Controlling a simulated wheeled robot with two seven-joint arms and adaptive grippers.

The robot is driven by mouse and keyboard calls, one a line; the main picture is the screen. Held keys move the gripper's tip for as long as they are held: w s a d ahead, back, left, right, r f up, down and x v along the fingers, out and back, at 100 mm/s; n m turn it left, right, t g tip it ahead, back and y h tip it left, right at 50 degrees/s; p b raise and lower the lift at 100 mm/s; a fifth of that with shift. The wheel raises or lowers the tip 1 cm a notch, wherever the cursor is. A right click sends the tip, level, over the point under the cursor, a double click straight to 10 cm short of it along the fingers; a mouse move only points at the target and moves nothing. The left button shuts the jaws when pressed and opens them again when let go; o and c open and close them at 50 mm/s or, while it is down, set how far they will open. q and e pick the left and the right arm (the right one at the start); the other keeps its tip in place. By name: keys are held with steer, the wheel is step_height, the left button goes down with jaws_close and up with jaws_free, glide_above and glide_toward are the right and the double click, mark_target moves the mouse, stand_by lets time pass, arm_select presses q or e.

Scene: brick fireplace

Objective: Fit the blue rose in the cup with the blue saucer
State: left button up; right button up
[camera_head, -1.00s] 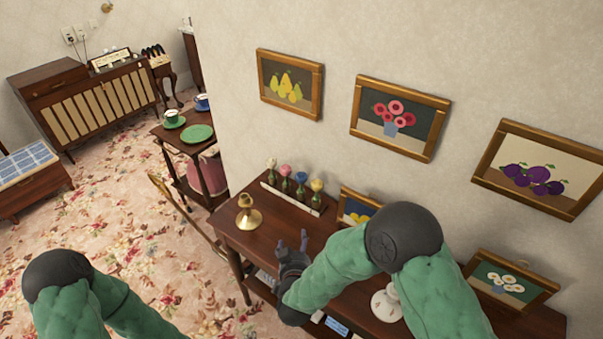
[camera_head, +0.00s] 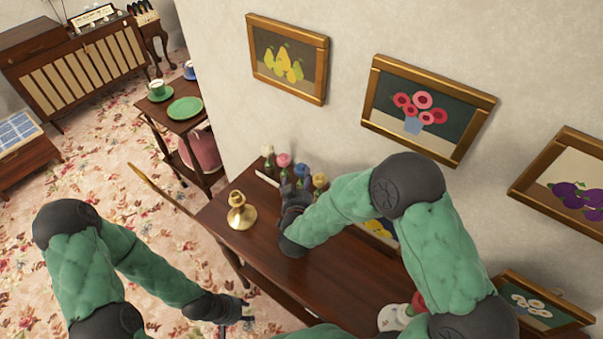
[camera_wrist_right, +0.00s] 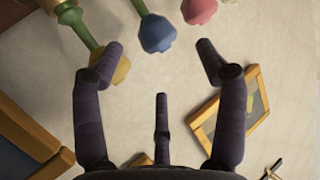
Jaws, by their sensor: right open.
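The blue rose (camera_head: 301,169) stands in a row of flowers at the back of the wooden desk. In the right wrist view the blue rose (camera_wrist_right: 156,34) lies between and just beyond my spread fingertips. My right gripper (camera_head: 295,184) is open and empty in front of it; its fingers also show in the wrist view (camera_wrist_right: 160,48). The cup with the blue saucer (camera_head: 190,71) is on the small side table at the far left, partly cut off by the wall corner. My left gripper (camera_head: 245,310) is low, in front of the desk; its jaw opening is unclear.
Pink (camera_head: 284,160), yellow (camera_head: 319,180) and white (camera_head: 268,152) roses stand close by. A brass candlestick (camera_head: 240,212) is on the desk's left end. A green cup and saucer (camera_head: 160,94) and a green plate (camera_head: 186,108) share the side table.

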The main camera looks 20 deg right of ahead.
mark_target(301, 173)
steer(key=shift+w+d+f, duration=0.25)
steer(key=shift+w, duration=0.4)
steer(key=b+x, duration=0.1)
steer(key=x, duration=0.3)
steer(key=shift+f+b, duration=0.1)
steer(key=shift+b, duration=0.2)
steer(key=shift+w+d+f, duration=0.1)
steer(key=shift+w+d, duration=0.1)
steer(key=shift+w, duration=0.35)
steer(key=shift+c, duration=0.3)
steer(key=c, duration=1.2)
